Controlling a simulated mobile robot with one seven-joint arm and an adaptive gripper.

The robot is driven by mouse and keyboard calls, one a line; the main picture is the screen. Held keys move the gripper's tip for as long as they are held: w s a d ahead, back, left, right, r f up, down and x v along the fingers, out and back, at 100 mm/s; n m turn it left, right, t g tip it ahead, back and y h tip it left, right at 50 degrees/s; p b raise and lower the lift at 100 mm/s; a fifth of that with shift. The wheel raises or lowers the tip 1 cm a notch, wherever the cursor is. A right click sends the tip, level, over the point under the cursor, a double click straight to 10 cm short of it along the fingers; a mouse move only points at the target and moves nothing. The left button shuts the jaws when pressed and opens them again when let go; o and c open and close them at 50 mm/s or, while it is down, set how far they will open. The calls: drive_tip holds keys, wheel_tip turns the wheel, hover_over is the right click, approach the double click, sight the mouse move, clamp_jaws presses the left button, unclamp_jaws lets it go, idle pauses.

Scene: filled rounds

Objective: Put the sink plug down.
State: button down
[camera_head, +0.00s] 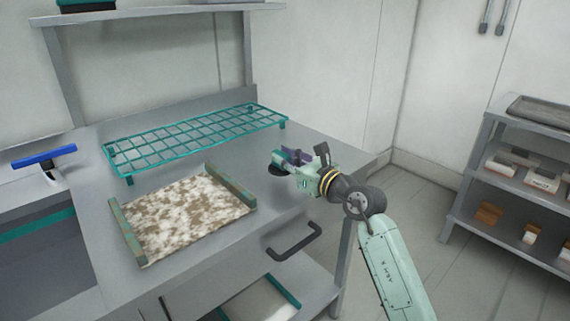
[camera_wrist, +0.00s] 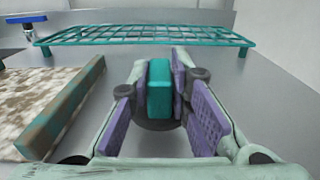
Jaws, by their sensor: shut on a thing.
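The sink plug has an upright teal grip (camera_wrist: 159,92) and a dark round base. My gripper (camera_head: 287,157) is shut on the teal grip, with a purple pad on each side of it, as the wrist view also shows (camera_wrist: 160,75). The dark base (camera_head: 279,169) shows below the fingers in the head view, over the right part of the grey counter (camera_head: 222,255). The plug looks upright and is low over the counter. I cannot tell whether its base touches the surface. The fingers hide part of the plug in both views.
A teal wire rack (camera_head: 195,137) stands behind and left of my gripper. A mottled board with green side rails (camera_head: 232,188) lies to the left. A blue-handled tap (camera_head: 44,156) is at the far left. Bare counter surrounds the plug; the counter's right edge is close.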

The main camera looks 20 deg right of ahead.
drive_tip(key=shift+f+p, duration=0.4)
drive_tip(key=shift+f, duration=1.15)
drive_tip(key=shift+f, duration=0.15)
drive_tip(key=c, duration=1.5)
unclamp_jaws()
drive_tip(key=shift+r, duration=0.3)
drive_tip(key=b+v, duration=0.4)
drive_tip(key=v, duration=0.8)
drive_tip(key=shift+b, duration=0.35)
